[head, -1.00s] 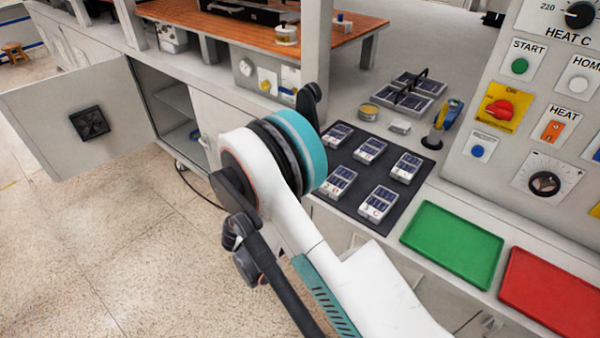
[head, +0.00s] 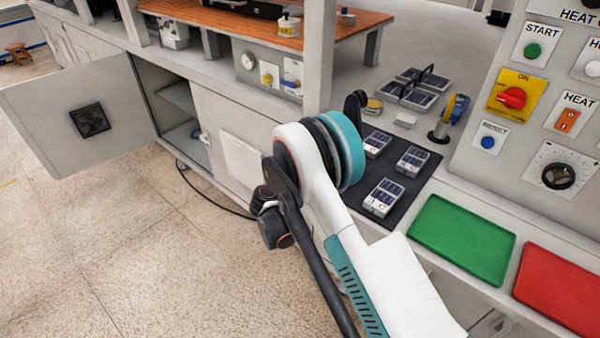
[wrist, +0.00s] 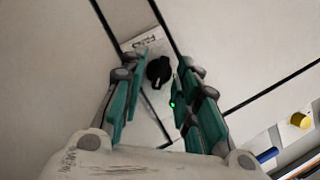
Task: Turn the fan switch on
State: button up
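The fan switch is a black rotary knob (wrist: 160,72) on a pale plate (wrist: 131,43) with lettering that seems to read FANS, in the wrist view. A small bright green light (wrist: 172,104) shows just beside the right finger. My gripper (wrist: 165,76) is open, with one teal-padded finger on each side of the knob. I see a gap between the fingers and the knob; depth to it is hard to judge. In the head view my white and teal arm hides the gripper, and I cannot make out the fan switch there.
A yellow knob (wrist: 300,119) and a blue part (wrist: 267,155) lie to the right in the wrist view. In the head view an open cabinet door (head: 45,115) stands at left. The control panel (head: 470,150), green tray (head: 424,233) and red tray (head: 527,262) are at right.

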jog(key=shift+w, duration=0.15)
jog(key=shift+c, duration=0.5)
grip_shut()
jog(key=shift+m+t, duration=0.3)
jog(key=shift+m, duration=0.1)
jog(key=shift+o, duration=0.5)
grip_release()
jog(key=shift+d, duration=0.1)
jog(key=v, duration=1.2)
